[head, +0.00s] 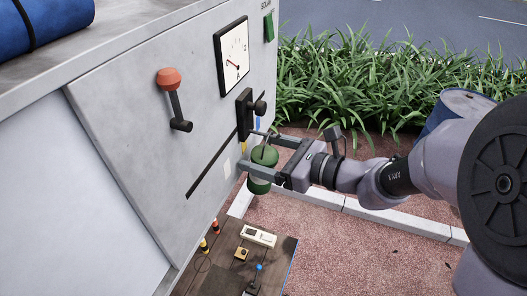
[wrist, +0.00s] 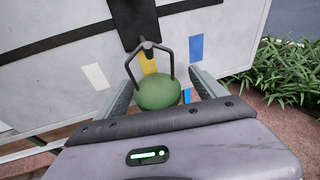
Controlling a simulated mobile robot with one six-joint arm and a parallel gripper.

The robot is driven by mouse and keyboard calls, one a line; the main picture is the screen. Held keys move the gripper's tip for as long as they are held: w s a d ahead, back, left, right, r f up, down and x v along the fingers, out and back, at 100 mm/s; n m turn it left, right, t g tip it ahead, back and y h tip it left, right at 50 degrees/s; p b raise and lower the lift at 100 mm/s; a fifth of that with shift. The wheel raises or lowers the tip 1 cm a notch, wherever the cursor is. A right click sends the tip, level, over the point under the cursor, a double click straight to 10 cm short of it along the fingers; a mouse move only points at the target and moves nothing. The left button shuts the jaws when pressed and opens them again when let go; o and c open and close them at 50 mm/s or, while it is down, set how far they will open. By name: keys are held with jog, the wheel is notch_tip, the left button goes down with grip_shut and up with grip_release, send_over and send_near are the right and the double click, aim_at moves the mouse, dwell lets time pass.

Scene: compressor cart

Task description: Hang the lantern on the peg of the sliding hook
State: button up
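The green lantern (head: 265,156) is in the air beside the pale panel, between the two fingers of my gripper (head: 264,155). In the wrist view the green lantern (wrist: 158,93) sits upright between the fingers (wrist: 163,88), which look closed on its sides. Its dark wire handle (wrist: 131,66) stands up towards the panel. The sliding hook is a black plate (head: 244,115) with a round knob on the slotted panel. In the wrist view the black plate (wrist: 134,18) is just above the handle, whose top meets a small grey peg end (wrist: 147,45). I cannot tell whether the handle is over the peg.
The panel carries a red-topped lever (head: 169,79), a gauge (head: 234,60) and a green switch (head: 268,27). A dark slot (head: 215,165) runs along it. Below is a wooden board (head: 227,243) with small parts. Plants (head: 350,85) and a blue drum (head: 466,101) stand right.

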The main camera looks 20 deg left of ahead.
jog(key=b+v, duration=0.4)
jog(key=v, duration=1.3)
jog(key=s+f+n+g+h+b, duration=0.1)
jog(key=s+f+n+h+b, duration=0.4)
jog(key=f+b, duration=0.8)
jog(key=s+f+n+g+h+b, duration=0.15)
jog(key=s+f+n+b, duration=0.25)
jog(key=s+f+b, duration=0.85)
jog(key=w+d+f+n+t+h+b, duration=0.2)
jog(key=f+b, duration=0.4)
jog(key=f, duration=0.3)
jog(key=w+d+f+n+t+h+b, duration=0.2)
jog(key=d+f+n+h+b, duration=0.2)
jog(key=f, duration=0.6)
jog(key=shift+d+n+b, duration=0.7)
jog(key=shift+d+b, duration=0.25)
jog(key=shift+b, duration=0.15)
jog(key=shift+w+h, duration=0.1)
jog(key=shift+h, duration=0.15)
